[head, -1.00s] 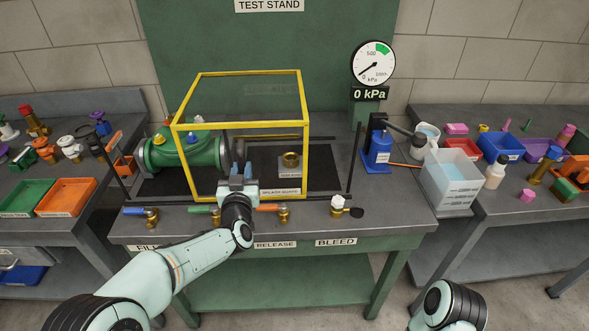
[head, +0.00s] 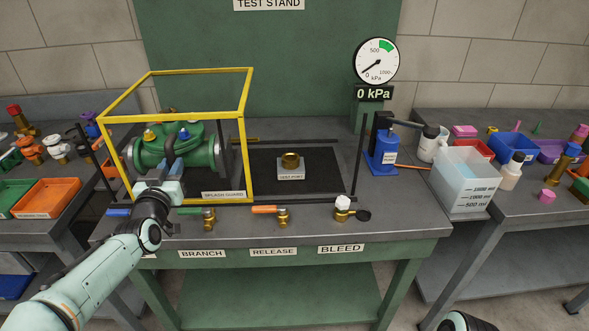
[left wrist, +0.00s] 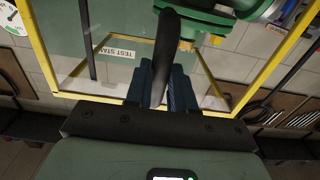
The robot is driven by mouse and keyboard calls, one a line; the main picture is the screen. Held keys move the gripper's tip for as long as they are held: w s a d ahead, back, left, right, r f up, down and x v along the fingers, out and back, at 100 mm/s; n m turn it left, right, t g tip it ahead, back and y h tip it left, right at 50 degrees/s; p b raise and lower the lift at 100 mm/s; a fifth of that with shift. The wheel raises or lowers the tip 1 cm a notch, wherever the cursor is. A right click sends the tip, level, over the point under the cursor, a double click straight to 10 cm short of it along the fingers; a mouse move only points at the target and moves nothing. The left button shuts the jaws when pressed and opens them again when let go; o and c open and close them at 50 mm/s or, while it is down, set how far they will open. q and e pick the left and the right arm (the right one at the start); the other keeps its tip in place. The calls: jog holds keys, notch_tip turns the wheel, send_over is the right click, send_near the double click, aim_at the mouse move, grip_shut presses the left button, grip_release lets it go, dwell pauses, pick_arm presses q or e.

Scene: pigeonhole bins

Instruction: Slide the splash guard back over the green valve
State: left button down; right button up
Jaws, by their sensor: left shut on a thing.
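The splash guard (head: 176,73) is a clear box with a yellow frame, standing at the left of the test stand bench. It now surrounds the green valve (head: 200,151), which lies on its side behind the front panel. My left gripper (head: 168,172) is at the guard's front and shut on its dark upright handle (head: 169,143). In the left wrist view the handle (left wrist: 166,50) runs between the fingers (left wrist: 163,88), with the yellow frame and part of the green valve (left wrist: 205,17) beyond. My right gripper is out of view; only a bit of that arm shows at the bottom right.
The test port (head: 291,168) stands uncovered on the dark mat. Front valve levers (head: 270,210) line the bench edge. The gauge (head: 376,61) reads 0 kPa. A blue pump (head: 383,148) and a water container (head: 468,182) stand at the right.

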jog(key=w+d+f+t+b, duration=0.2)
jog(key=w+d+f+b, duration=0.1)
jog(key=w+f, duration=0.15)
pick_arm(q)
jog(key=a+p, duration=0.3)
jog(key=a, duration=0.4)
jog(key=shift+r, duration=0.25)
jog(key=c, duration=1)
grip_release()
jog(key=shift+f, duration=0.2)
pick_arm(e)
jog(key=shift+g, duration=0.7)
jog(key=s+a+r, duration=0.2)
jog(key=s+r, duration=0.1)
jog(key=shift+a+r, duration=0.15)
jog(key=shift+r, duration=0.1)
pick_arm(q)
jog(key=shift+d, duration=0.1)
jog(key=shift+s, duration=0.1)
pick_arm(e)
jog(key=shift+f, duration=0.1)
